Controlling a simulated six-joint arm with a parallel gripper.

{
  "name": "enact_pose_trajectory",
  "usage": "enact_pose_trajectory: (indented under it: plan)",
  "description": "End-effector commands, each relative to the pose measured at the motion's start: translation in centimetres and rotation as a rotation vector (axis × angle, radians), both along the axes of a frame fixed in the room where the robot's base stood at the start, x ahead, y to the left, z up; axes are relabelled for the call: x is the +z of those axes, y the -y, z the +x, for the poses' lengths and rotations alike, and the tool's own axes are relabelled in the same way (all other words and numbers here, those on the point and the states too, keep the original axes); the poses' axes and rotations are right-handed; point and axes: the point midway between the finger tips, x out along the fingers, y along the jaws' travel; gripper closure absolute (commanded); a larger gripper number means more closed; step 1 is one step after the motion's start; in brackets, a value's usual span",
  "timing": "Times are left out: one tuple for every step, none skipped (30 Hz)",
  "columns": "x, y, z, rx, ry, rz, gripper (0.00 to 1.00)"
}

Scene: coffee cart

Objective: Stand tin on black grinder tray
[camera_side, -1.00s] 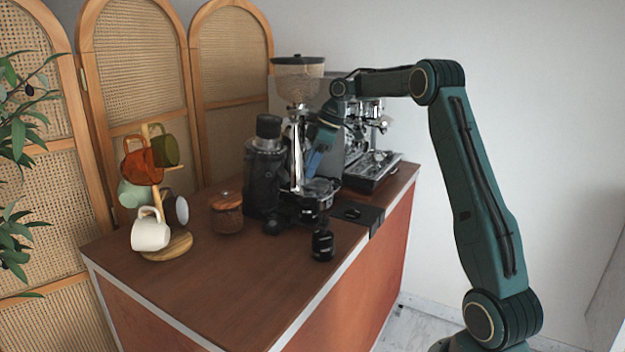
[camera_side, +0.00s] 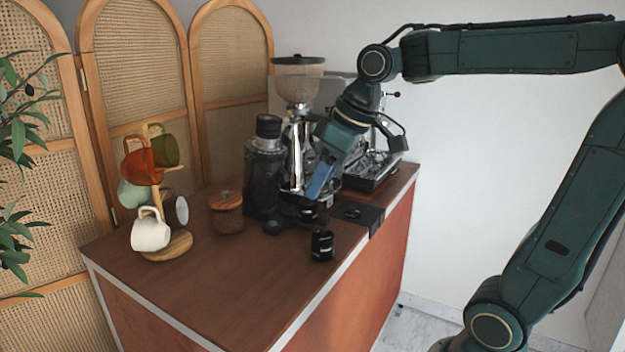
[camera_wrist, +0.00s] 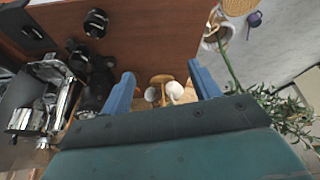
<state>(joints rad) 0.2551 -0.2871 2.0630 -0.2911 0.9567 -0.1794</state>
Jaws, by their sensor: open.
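A small black tin (camera_side: 322,246) with a pale label stands upright near the counter's front edge in the side view. A dark round-topped object, apparently this tin (camera_wrist: 96,22), shows at the top of the wrist view. The grinder (camera_side: 298,140) has a clear hopper and a dark tray (camera_side: 333,201) at its base, partly hidden behind my gripper. My gripper (camera_side: 319,196) is open and tilted downward, in front of the grinder and above the tin in the picture. In the wrist view its blue fingers (camera_wrist: 162,88) stand wide apart with nothing held.
A black mat (camera_side: 358,213) lies right of the tin, by the espresso machine (camera_side: 372,168). A dark bottle-shaped appliance (camera_side: 264,175), a wooden-lidded jar (camera_side: 226,212) and a mug tree (camera_side: 180,245) stand to the left. The front left counter (camera_side: 230,290) is clear.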

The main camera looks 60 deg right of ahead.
Motion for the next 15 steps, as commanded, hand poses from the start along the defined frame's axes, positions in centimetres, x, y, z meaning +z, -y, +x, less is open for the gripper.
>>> enact_pose_trajectory:
  plan:
    - [-0.2, -0.8, -1.4, -0.011, 0.008, 0.0, 0.38]
    - [-0.3, -1.1, -2.2, -0.023, 0.011, 0.0, 0.38]
    - [-0.6, -1.5, -3.2, -0.036, 0.016, 0.002, 0.38]
    - [-0.9, -1.7, -3.9, -0.046, 0.021, 0.003, 0.38]
    - [-1.1, -2.0, -4.7, -0.058, 0.024, 0.003, 0.38]
    - [-1.5, -2.3, -5.7, -0.072, 0.029, 0.005, 0.38]
    - [-1.8, -2.4, -6.4, -0.082, 0.032, 0.006, 0.38]
    - [-2.1, -2.6, -7.1, -0.093, 0.036, 0.007, 0.38]
    - [-2.5, -2.8, -8.1, -0.106, 0.04, 0.009, 0.38]
    - [-2.9, -2.8, -8.8, -0.117, 0.043, 0.011, 0.38]
    - [-3.2, -2.9, -9.4, -0.127, 0.047, 0.011, 0.38]
    - [-3.7, -3.0, -10.2, -0.139, 0.051, 0.014, 0.38]
    - [-4.0, -3.0, -10.7, -0.148, 0.054, 0.015, 0.38]
    - [-4.3, -3.0, -11.2, -0.154, 0.057, 0.016, 0.38]
    - [-4.7, -3.0, -11.7, -0.165, 0.061, 0.018, 0.38]
